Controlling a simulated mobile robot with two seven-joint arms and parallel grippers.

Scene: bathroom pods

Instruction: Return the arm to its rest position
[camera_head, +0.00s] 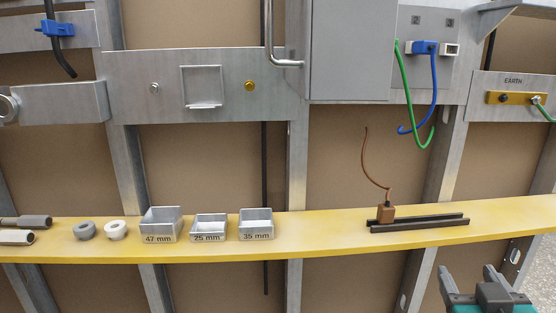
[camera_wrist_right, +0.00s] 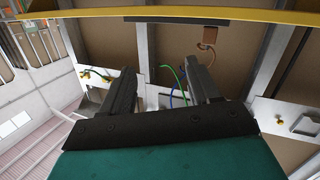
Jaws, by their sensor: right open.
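My right gripper (camera_head: 481,283) is at the lower right of the head view, below the yellow shelf and in front of the wall frame. In the right wrist view its two dark fingers (camera_wrist_right: 160,90) stand apart with nothing between them. It is clear of the shelf. My left gripper is in neither view.
The yellow shelf (camera_head: 320,242) crosses the view. It holds several metal bins (camera_head: 161,225), grey and white rings (camera_head: 116,230), and a brown block with a wire (camera_head: 386,213) at black rails (camera_head: 420,224). Green (camera_head: 403,75) and blue cables (camera_head: 434,85) hang above.

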